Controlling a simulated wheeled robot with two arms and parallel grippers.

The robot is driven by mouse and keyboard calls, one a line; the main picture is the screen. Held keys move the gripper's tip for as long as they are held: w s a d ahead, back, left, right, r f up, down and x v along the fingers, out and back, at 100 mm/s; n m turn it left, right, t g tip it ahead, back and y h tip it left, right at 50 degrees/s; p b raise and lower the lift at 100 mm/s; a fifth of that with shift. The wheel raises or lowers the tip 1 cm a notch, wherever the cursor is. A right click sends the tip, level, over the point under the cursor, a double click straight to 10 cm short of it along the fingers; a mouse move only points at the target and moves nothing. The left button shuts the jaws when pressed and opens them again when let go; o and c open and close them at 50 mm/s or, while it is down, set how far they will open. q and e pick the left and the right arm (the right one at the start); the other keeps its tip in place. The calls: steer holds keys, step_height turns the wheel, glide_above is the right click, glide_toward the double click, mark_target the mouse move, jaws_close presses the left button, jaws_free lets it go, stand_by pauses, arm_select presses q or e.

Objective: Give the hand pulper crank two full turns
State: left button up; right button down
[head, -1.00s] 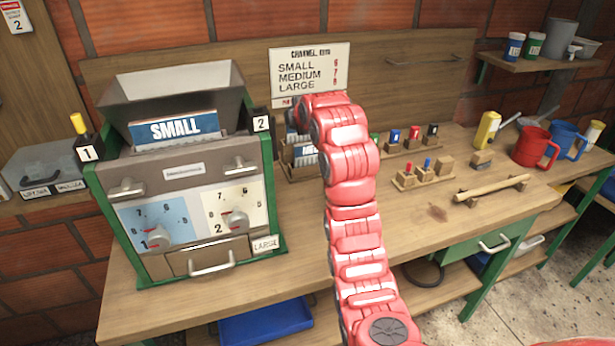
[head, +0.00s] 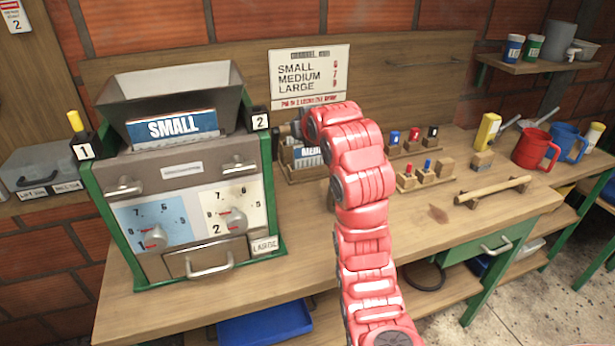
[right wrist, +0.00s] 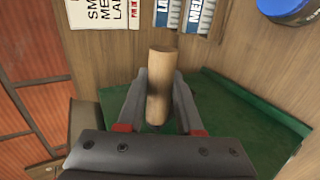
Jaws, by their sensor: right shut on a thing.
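The hand pulper (head: 182,178) stands on the bench at the left, with a green frame, a metal hopper on top and a SMALL card on its front. The crank's wooden handle (right wrist: 160,88) is a short upright-looking cylinder in the right wrist view. My right gripper (right wrist: 161,95) is shut around this handle, one finger on each side, beside the pulper's green side panel (right wrist: 235,120). In the head view my red right arm hides most of the crank area to the right of the pulper. My left gripper is not in view.
A card rack (head: 305,158) stands just right of the pulper. Several coloured pegs, a wooden rod (head: 492,190) and a red mug (head: 533,148) sit further right. A channel sign (head: 308,78) is on the back board. The front middle of the bench is clear.

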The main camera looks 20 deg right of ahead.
steer(key=shift+s+d+f, duration=0.15)
steer(key=shift+s+f, duration=0.3)
steer(key=shift+s, duration=0.15)
steer(key=shift+s+d+f, duration=0.15)
steer(key=shift+s+f, duration=0.25)
steer(key=shift+s, duration=0.2)
steer(key=shift+f+b, duration=0.1)
steer(key=shift+b, duration=0.2)
steer(key=s+f, duration=0.1)
steer(key=s+f+b, duration=0.1)
steer(key=f, duration=0.1)
steer(key=shift+a, duration=0.1)
